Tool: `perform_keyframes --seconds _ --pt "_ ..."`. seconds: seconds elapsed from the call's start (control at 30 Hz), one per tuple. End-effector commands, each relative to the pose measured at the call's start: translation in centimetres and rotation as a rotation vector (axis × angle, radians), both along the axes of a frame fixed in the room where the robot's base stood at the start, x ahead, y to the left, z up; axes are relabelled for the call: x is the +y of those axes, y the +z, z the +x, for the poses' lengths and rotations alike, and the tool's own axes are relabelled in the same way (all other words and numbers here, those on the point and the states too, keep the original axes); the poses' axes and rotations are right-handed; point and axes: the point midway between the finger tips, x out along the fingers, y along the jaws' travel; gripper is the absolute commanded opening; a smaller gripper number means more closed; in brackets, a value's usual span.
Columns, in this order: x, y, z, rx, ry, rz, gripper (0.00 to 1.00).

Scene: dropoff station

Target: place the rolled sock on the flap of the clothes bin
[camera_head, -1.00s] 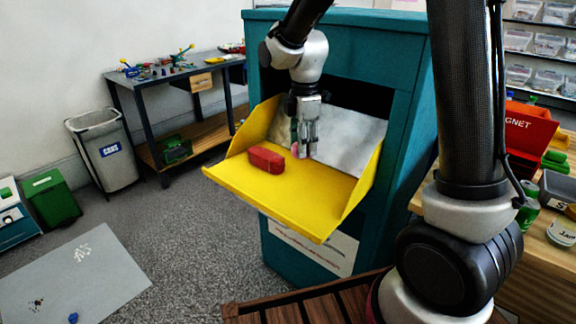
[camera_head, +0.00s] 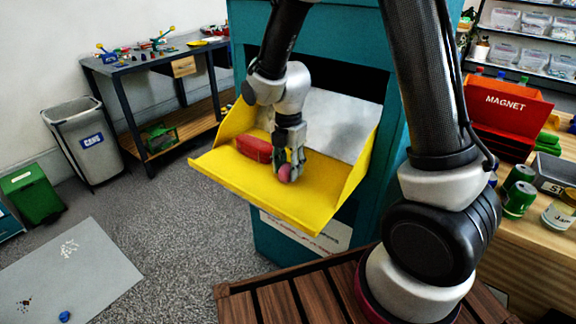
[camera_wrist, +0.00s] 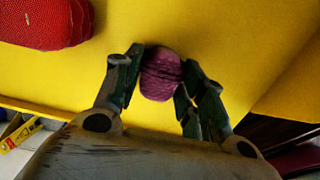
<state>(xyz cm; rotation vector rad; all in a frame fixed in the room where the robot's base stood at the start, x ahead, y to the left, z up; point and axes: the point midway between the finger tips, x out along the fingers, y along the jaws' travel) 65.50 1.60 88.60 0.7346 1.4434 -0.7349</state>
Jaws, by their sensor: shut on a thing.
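The rolled sock is a small purple-pink bundle (camera_wrist: 161,74) between the fingertips of my gripper (camera_wrist: 158,82) in the wrist view. In the head view the sock (camera_head: 285,174) shows just below my gripper (camera_head: 289,168), low over the yellow flap (camera_head: 240,182). My gripper is shut on the sock. Whether the sock touches the flap is hard to tell. The flap is the open front of the teal clothes bin (camera_head: 272,235). A red block-like item (camera_head: 253,148) lies on the flap, left of my gripper, apart from it; it also shows in the wrist view (camera_wrist: 45,20).
The flap has raised yellow sides and bare room at its front and right. A wooden bench (camera_head: 540,245) with green cans (camera_head: 519,197) and a red magnet bin (camera_head: 505,110) stands at the right. A grey cans bin (camera_head: 85,140) and a work table (camera_head: 150,62) stand at the left.

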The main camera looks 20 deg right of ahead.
Motion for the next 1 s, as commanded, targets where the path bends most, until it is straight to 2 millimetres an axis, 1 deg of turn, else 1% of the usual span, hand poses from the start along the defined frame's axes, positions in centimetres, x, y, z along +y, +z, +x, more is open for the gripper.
perform_keyframes --seconds 0.33,0.37,0.4,0.47,0.77,0.83,0.93,1.0 --pt "0.0 -0.3 0.0 0.000 0.000 0.000 0.18" --pt "0.0 -0.3 0.0 0.000 -0.001 0.000 0.44" --pt "0.0 -0.3 0.0 -0.001 -0.001 0.001 0.51" --pt "0.0 -0.3 0.0 -0.001 -0.001 0.001 0.62" --pt "0.0 -0.2 0.0 -0.001 -0.001 0.001 0.62" --pt "0.0 0.1 0.1 -0.002 -0.001 0.001 0.62" --pt "0.1 1.2 0.1 -0.004 -0.001 0.002 0.62" --pt "0.1 2.6 0.2 -0.005 -0.001 0.003 0.62"
